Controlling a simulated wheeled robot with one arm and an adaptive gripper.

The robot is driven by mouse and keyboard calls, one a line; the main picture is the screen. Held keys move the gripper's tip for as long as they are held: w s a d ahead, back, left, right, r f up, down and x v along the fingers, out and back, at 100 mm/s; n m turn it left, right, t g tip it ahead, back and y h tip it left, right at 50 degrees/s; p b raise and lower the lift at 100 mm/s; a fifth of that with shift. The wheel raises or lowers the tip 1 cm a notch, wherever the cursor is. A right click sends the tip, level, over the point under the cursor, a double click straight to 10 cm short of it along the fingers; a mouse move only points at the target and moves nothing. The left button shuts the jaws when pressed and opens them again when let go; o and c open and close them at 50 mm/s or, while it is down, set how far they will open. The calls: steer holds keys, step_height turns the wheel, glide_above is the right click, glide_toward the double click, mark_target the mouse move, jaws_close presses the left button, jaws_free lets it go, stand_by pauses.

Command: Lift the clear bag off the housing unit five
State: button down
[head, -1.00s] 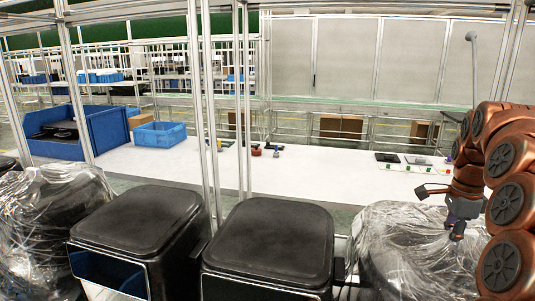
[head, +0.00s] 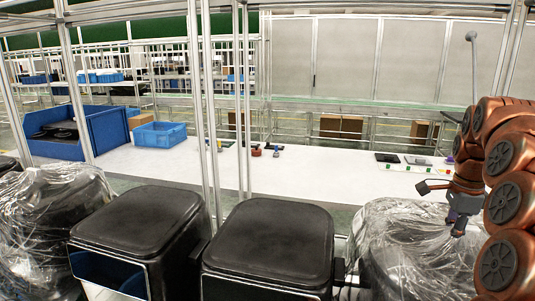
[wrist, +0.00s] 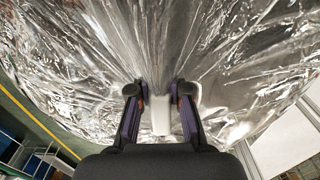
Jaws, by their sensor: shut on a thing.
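The clear bag (head: 378,222) is wrinkled, shiny film draped over a dark housing (head: 405,262) at the lower right of the head view. My gripper (head: 459,231) is at the bag's upper right part, pointing down. In the wrist view the bag (wrist: 70,60) fills most of the picture, with folds running in toward my gripper (wrist: 160,92). The two fingers are shut on gathered film and stand some way apart in the picture. The bag still surrounds the housing, whose lower part is outside the head view.
Two bare black housings (head: 268,240) (head: 135,225) stand to the left. Another film-covered housing (head: 50,215) is at the far left. Upright metal posts (head: 207,120) rise behind the row. A white table (head: 310,175) beyond holds blue bins (head: 160,134) and small items.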

steer(key=shift+r, duration=0.35)
stand_by(0.3)
steer(key=c, duration=1)
jaws_free()
steer(key=shift+f, duration=0.1)
